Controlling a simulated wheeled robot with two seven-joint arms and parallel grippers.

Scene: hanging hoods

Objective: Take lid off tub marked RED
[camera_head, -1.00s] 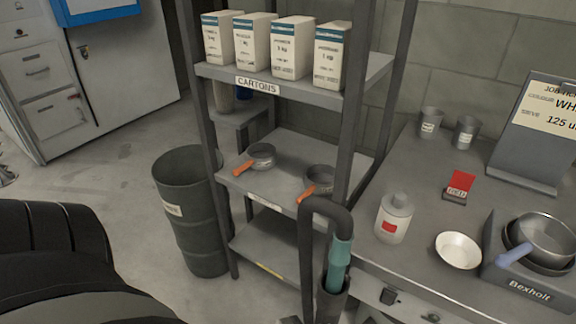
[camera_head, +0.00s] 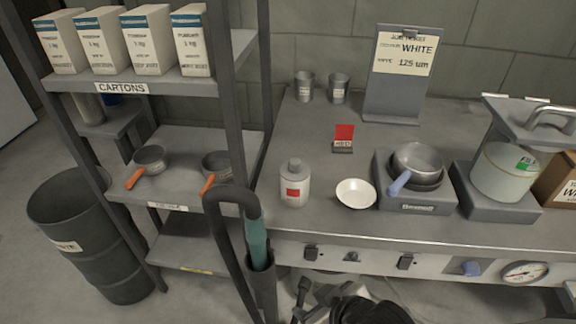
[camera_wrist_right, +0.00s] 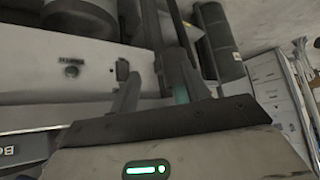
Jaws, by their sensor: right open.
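A small pale tub (camera_head: 295,190) with a red label stands upright on the grey bench in the head view. Its grey lid (camera_head: 294,168) is seated on top. Any lettering on the label is too small to read. My right gripper (camera_head: 302,292) is low at the bottom of the head view, in front of the bench edge and below the tub, apart from it. In the right wrist view its two fingers (camera_wrist_right: 158,88) are spread, with no object between them. My left gripper is not in view.
A white dish (camera_head: 356,193) sits right of the tub, and a red card on a stand (camera_head: 344,138) behind it. Beyond are a scale with pans (camera_head: 416,208) and a press over a pot (camera_head: 505,172). A shelf rack (camera_head: 235,80) and black pipe (camera_head: 232,195) stand left.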

